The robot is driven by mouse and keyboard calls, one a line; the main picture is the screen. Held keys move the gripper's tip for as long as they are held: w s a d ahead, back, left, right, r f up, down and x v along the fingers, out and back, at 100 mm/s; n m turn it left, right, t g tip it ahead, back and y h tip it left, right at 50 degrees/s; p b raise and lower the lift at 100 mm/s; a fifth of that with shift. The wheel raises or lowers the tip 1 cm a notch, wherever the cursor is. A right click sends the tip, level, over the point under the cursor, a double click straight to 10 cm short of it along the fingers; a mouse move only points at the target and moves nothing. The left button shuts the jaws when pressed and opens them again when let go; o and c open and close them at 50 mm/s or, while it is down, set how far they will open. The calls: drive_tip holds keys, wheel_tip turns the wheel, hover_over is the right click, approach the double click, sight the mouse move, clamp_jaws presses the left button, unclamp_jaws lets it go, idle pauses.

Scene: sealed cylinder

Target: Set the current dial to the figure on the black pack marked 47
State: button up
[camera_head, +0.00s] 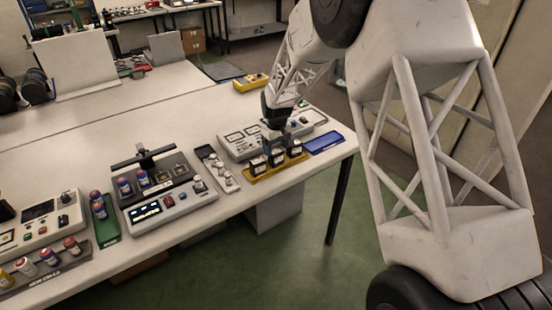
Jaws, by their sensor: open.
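Three black packs stand in a yellow tray (262,177) at the table's right: a left pack (258,166), a middle pack (276,158) and a right pack (294,150). They have pale labels, too small to read, so I cannot tell which is marked 47. My gripper (277,147) is open, pointing down just over or at the packs; I cannot tell whether it touches one. Behind it a pale instrument (235,142) with small meters is partly hidden by my gripper. I cannot make out which knob is the current dial.
A green tray (104,229) and another instrument (40,218) are further left. A blue tray (323,143) lies right. The table behind is mostly clear.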

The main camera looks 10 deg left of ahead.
sight(276, 152)
drive_tip(key=shift+f, duration=2.55)
drive_tip(key=c, duration=0.8)
drive_tip(key=shift+r, duration=0.1)
drive_tip(key=shift+r, duration=4.95)
drive_tip(key=shift+w, duration=0.1)
